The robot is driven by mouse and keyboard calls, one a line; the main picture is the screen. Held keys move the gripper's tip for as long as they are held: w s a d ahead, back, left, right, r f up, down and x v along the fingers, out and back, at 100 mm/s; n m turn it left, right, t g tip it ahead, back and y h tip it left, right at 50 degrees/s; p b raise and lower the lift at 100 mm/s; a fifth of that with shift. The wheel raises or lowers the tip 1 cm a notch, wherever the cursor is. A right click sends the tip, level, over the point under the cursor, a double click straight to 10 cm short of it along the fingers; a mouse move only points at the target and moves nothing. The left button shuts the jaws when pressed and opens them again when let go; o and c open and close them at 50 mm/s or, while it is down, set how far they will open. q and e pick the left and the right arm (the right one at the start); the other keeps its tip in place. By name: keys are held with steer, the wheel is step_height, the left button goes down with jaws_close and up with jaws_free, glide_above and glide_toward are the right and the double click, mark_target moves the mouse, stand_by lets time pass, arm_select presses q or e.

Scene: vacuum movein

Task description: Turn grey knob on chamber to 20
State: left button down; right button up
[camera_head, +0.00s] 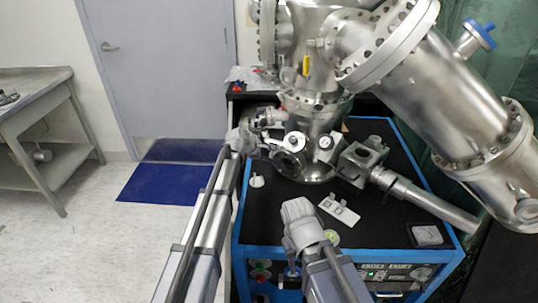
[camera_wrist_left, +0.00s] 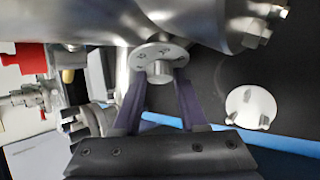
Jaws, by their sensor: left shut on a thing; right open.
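The steel vacuum chamber (camera_head: 312,107) stands on the black top of a blue-framed cart. My left gripper (camera_head: 243,139) is at the chamber's lower left side. In the head view the knob is hard to pick out beside the gripper. My right gripper (camera_head: 303,212) is open above the cart's front part, apart from the chamber.
A small white round part (camera_head: 257,181) lies on the cart top; it also shows in the left wrist view (camera_wrist_left: 251,108). A white plate (camera_head: 338,211) lies right of my right gripper. A large steel tube (camera_head: 450,100) rises at the right.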

arm_select(q)
steer(key=shift+f, duration=0.15)
steer(key=m+t+b, duration=0.2)
steer(key=b, duration=0.3)
steer(key=shift+s+f+m+t+h, duration=0.3)
steer(key=shift+f+m+t+h, duration=0.1)
steer(key=shift+w+r+m+t+b, duration=0.1)
steer(key=shift+r+m+t+b, duration=0.15)
steer(key=shift+m+t+b, duration=0.25)
steer(key=shift+c, duration=2.2)
jaws_free()
